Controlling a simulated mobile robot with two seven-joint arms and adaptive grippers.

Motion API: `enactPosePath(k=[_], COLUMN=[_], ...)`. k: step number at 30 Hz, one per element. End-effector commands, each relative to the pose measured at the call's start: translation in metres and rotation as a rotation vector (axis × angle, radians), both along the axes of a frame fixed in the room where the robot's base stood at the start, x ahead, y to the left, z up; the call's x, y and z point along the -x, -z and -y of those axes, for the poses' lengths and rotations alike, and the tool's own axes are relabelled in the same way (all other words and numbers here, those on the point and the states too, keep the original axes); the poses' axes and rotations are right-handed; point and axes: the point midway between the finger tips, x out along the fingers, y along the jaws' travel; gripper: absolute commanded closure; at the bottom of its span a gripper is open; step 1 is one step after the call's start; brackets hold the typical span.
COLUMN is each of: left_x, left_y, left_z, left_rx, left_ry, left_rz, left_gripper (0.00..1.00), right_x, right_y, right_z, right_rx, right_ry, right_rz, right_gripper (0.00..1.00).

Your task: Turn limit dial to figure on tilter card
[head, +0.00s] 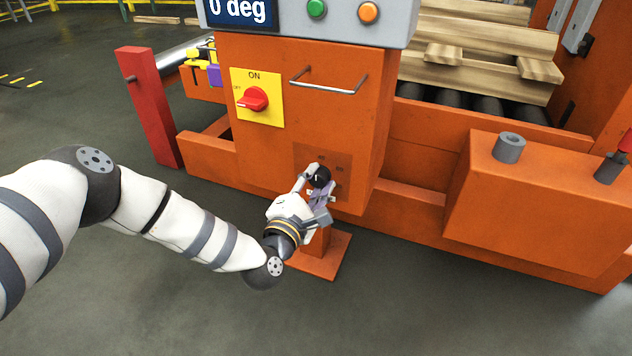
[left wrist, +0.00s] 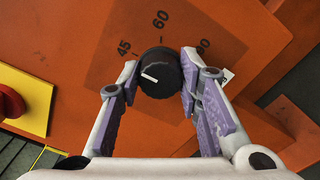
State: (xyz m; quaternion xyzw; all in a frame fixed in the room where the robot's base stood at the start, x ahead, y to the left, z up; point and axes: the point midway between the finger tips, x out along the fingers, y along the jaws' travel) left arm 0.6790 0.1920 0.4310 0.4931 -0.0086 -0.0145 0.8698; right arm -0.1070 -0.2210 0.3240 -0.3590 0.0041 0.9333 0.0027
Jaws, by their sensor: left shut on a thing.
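The limit dial (head: 320,177) is a round black knob low on the front of the orange cabinet. In the left wrist view the dial (left wrist: 159,73) has a short white mark pointing left, somewhat below the printed 45. The figures 45, 60 and, partly covered, 90 are printed around it. My left gripper (left wrist: 160,78) has its purple-padded fingers on either side of the dial, shut on it. In the head view my left gripper (head: 318,188) reaches the dial from below. I cannot make out the tilter card. My right gripper is not in view.
A yellow plate with a red ON/OFF switch (head: 253,98) and a metal handle (head: 328,82) are above the dial. The display (head: 238,11) reads 0 deg beside green and orange buttons. Boards (head: 480,50) lie on rollers at right. The floor at front is clear.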

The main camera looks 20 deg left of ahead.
Motion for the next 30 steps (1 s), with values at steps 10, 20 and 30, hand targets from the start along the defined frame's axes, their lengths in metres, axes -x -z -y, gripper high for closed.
enactPosePath(k=[10,20,30], left_x=[0.001,0.005,0.088], left_y=[0.001,0.001,0.002], left_z=[0.002,0.001,-0.002], left_rx=[0.002,0.000,0.003], left_ry=[0.004,0.002,0.003], left_rz=[-0.003,-0.003,-0.007], left_gripper=[0.48,0.48,0.48], right_x=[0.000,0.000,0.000], right_y=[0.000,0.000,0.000], right_z=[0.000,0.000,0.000], right_rx=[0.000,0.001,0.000], right_ry=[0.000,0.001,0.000], right_rz=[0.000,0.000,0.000], right_gripper=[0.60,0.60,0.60])
